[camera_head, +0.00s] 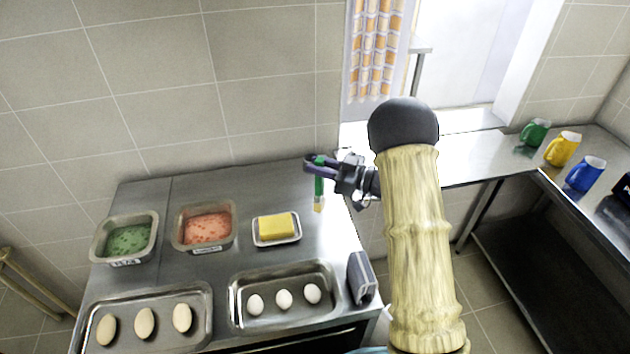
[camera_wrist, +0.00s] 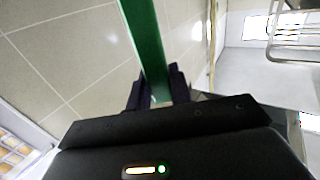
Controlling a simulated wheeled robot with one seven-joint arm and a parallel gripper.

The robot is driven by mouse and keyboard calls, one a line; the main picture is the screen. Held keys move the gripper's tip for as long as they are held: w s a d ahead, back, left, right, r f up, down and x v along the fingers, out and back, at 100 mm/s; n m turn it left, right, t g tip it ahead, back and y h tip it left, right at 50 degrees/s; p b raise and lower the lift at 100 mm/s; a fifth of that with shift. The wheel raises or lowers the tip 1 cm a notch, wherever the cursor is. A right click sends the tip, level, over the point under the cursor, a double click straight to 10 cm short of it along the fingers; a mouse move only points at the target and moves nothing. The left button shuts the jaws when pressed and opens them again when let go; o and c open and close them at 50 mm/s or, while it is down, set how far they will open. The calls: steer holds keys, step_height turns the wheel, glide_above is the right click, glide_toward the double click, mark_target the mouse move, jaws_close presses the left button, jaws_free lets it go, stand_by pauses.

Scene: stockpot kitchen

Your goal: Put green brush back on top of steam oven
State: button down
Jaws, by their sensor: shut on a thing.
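The green brush (camera_head: 319,186) hangs upright with its pale bristles down. My gripper (camera_head: 316,161) is shut on its upper handle. In the wrist view the green handle (camera_wrist: 147,45) runs between the two dark fingers (camera_wrist: 158,90); the bristles are out of that view. The steel top (camera_head: 270,188), which looks like the steam oven's, lies below and to the left. The brush appears over its back right part, and I cannot tell whether the bristles touch it.
A butter dish (camera_head: 277,241), a red-filled pan (camera_head: 189,242), a green-filled pan (camera_head: 103,252), an egg tray (camera_head: 240,319) and another tray (camera_head: 207,337) stand on the top. A grey block (camera_head: 361,277) stands at its right edge. The back right is clear. Mugs (camera_head: 563,149) stand far right.

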mark_target(323, 182)
steer(key=shift+f, duration=0.35)
steer(key=shift+f, duration=0.1)
steer(key=shift+f+p, duration=0.45)
steer(key=shift+f, duration=1.55)
steer(key=shift+f, duration=0.2)
steer(key=c, duration=1.3)
jaws_free()
steer(key=shift+r, duration=0.1)
steer(key=shift+o, duration=0.2)
